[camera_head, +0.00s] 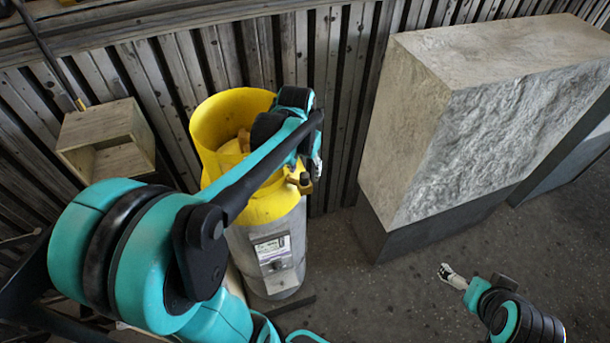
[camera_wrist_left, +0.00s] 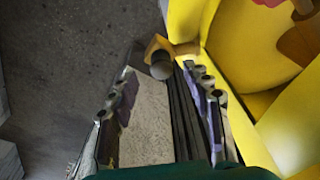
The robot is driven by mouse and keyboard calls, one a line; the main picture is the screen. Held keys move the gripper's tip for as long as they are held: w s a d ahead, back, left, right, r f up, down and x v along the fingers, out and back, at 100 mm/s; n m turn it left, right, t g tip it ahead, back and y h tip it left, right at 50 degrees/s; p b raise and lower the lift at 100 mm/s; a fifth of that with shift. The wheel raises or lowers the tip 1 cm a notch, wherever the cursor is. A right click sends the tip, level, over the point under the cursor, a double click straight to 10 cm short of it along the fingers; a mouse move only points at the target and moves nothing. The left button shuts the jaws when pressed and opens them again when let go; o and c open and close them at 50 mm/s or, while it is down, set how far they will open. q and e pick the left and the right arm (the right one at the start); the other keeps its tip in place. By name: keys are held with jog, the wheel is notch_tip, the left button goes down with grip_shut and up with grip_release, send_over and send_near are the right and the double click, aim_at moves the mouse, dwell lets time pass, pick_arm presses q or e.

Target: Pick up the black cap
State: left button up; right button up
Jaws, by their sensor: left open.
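The black cap (camera_wrist_left: 160,65) shows in the left wrist view as a small dark round knob beside an orange-brown fitting. This fitting sits at the edge of the yellow housing (camera_wrist_left: 205,25). In the head view the cap (camera_head: 305,179) is a small dark spot at the right side of the yellow housing (camera_head: 222,120). My left gripper (camera_head: 315,165) is open just above and beside it. In the left wrist view the cap lies between and beyond the two fingertips; contact cannot be told. My right gripper (camera_head: 453,276) is low at the right, away from the housing; its jaws are too small to read.
The housing tops a grey cylinder (camera_head: 275,262) with a label. A large stone block (camera_head: 440,130) stands to the right on a dark base. A wooden box (camera_head: 105,145) is at the left, before a corrugated wall (camera_head: 335,75). The floor (camera_head: 360,300) right of the cylinder is mostly clear.

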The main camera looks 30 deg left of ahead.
aim_at(304, 175)
pick_arm(q)
jog(key=shift+w+a+f, duration=0.1)
jog(key=shift+w+f, duration=0.1)
jog(key=shift+f, duration=0.7)
jog(key=shift+w+a+f, duration=0.1)
jog(key=shift+w+f, duration=0.05)
jog(key=shift+f, duration=0.7)
jog(key=c, duration=1)
jog(key=shift+r, duration=0.1)
notch_tip(304, 175, up, 4)
jog(key=shift+f, duration=0.1)
jog(key=d+r, duration=0.2)
jog(key=d, duration=0.2)
jog(key=s+d+r+b, duration=0.1)
jog(key=d+r, duration=0.1)
jog(key=d, duration=0.2)
jog(key=d+r, duration=0.3)
jog(key=shift+s+d, duration=0.3)
jog(key=shift+d, duration=0.1)
